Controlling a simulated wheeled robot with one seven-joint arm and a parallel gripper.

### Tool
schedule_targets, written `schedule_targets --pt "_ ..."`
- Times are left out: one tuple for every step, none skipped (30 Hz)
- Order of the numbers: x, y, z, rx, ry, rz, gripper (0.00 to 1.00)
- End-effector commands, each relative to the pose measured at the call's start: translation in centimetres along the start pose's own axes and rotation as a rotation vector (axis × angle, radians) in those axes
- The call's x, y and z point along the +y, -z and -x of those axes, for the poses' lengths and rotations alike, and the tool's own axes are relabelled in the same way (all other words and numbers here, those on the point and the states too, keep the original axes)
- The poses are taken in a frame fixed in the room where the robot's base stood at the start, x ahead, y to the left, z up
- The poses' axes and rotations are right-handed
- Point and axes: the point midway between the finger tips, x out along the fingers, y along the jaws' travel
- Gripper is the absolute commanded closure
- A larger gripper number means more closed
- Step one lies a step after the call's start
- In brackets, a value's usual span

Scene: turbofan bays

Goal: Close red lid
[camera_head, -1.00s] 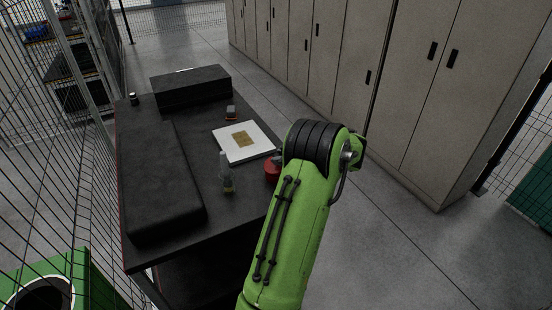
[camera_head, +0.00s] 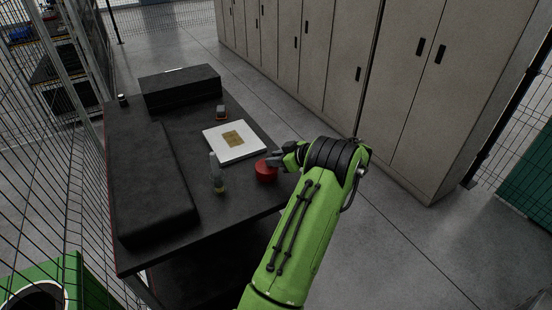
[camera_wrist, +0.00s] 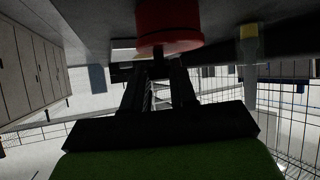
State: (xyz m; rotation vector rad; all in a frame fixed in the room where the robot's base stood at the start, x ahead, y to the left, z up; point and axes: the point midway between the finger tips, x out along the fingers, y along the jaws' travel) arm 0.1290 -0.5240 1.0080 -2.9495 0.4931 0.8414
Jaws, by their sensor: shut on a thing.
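A round red container with a wider red lid (camera_head: 266,170) stands near the right edge of the black table, beside my gripper (camera_head: 276,161). In the wrist view, which is upside down, the lid (camera_wrist: 170,43) lies flat across the red body (camera_wrist: 167,15). My gripper's dark fingers (camera_wrist: 159,62) reach to the lid's edge and are shut on it there. The fingertips are small and dark, so the exact contact is hard to see. Any gap between lid and body cannot be made out.
A small bottle (camera_head: 217,175) stands left of the red container. A white square plate with a tan patch (camera_head: 217,143) lies behind them. Large black cases (camera_head: 150,190) fill the table's left and back. Tall cabinets (camera_head: 400,100) line the right, beyond open floor.

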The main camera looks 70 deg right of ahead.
Motion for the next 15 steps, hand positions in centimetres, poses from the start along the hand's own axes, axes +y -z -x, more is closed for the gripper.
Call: schedule_targets --pt "-0.04 -0.18 -0.07 -0.002 0.001 -0.004 1.00" --pt "-0.04 -0.19 -0.07 -0.002 0.001 -0.004 1.00" --pt "-0.04 -0.19 -0.07 -0.003 0.001 -0.004 1.00" --pt "-0.05 -0.19 -0.08 -0.003 0.001 -0.004 0.69" --pt "-0.05 -0.19 -0.08 -0.003 0.001 -0.004 0.64" --pt "-0.05 -0.17 -0.07 -0.002 0.001 -0.003 0.58" --pt "-0.05 -0.16 -0.07 -0.002 0.001 -0.003 0.54" --pt "-0.05 -0.15 -0.06 -0.002 0.001 -0.002 0.49" --pt "-0.04 -0.13 -0.06 -0.002 0.001 -0.002 0.47" --pt "-0.04 -0.12 -0.06 -0.002 0.001 -0.002 0.47" --pt "-0.04 -0.11 -0.05 -0.002 0.001 -0.002 0.47" --pt "-0.04 -0.09 -0.05 -0.001 0.001 -0.001 0.47" --pt "-0.04 -0.09 -0.05 -0.001 0.001 -0.001 0.47" --pt "-0.04 -0.08 -0.05 -0.001 0.001 -0.001 0.47" --pt "-0.04 -0.07 -0.04 -0.001 0.001 -0.001 0.47"
